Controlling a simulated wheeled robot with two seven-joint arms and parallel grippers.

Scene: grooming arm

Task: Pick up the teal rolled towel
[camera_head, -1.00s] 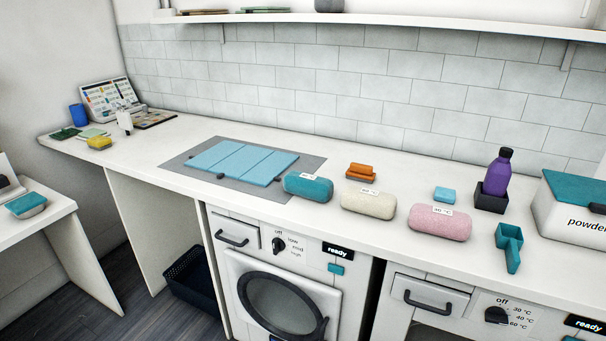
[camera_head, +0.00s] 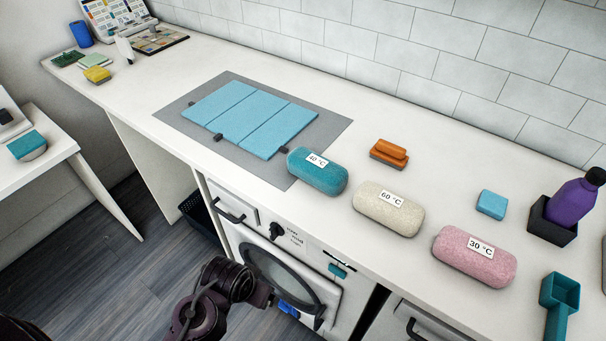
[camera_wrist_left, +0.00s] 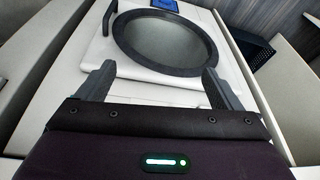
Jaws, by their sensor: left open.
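The teal rolled towel (camera_head: 317,172) lies on the white counter in the head view, with a "40 °C" label on top. It lies just right of the grey mat, left of the cream rolled towel (camera_head: 388,208) and the pink rolled towel (camera_head: 474,257). My left arm is low in front of the washer, below the counter edge and apart from the teal towel; its fingers cannot be made out there. In the left wrist view my left gripper (camera_wrist_left: 158,70) is open and empty, with the washer door beyond. No towel shows there. My right gripper is not in view.
The washer door (camera_head: 285,275) is below the counter.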

